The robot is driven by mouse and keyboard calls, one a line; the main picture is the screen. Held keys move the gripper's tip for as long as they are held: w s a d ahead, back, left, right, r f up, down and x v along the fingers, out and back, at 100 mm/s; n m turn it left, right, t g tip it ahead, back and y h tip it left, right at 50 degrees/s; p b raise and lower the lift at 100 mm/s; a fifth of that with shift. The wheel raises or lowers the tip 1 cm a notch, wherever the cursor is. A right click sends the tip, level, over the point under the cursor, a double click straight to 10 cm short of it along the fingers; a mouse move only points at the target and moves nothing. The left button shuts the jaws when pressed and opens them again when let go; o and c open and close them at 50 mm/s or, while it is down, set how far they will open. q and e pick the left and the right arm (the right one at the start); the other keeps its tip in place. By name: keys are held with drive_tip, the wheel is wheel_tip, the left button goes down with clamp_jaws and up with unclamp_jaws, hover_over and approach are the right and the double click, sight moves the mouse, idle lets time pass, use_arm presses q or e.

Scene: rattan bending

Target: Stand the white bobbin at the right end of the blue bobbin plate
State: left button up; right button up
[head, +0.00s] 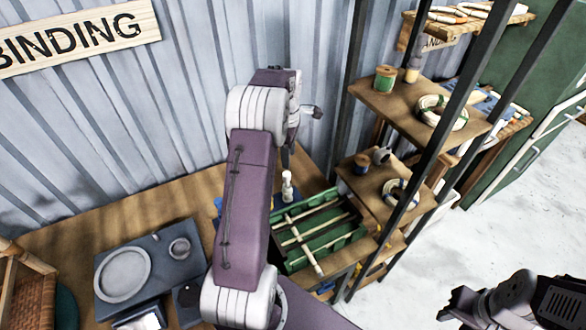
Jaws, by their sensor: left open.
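A small white bobbin (287,187) stands upright on the workbench, just right of my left arm. It appears to be at the right end of the blue bobbin plate (218,205), most of which is hidden behind my arm. My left gripper (286,156) is open and points down just above the bobbin, with its fingers small and partly hidden by the wrist. My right gripper (447,304) is far off at the lower right, over the floor, and its jaws are too dark to read.
A green tray (350,238) with pale rods lies right of the plate. A grey board (135,280) with round dishes is on the left of the bench. Shelves (392,108) with spools and coiled rings stand at the right behind dark posts.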

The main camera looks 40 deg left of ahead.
use_arm(q)
drive_tip(key=s+d+f+m+t, duration=0.1)
drive_tip(key=s+d+f+m, duration=0.2)
drive_tip(key=s+d+m, duration=1.4)
drive_tip(key=d+m, duration=0.3)
drive_tip(key=m, duration=0.2)
drive_tip(key=shift+s+d+f, duration=0.2)
drive_tip(key=shift+s+d, duration=0.05)
drive_tip(key=shift+s, duration=0.05)
drive_tip(key=shift+d, duration=0.1)
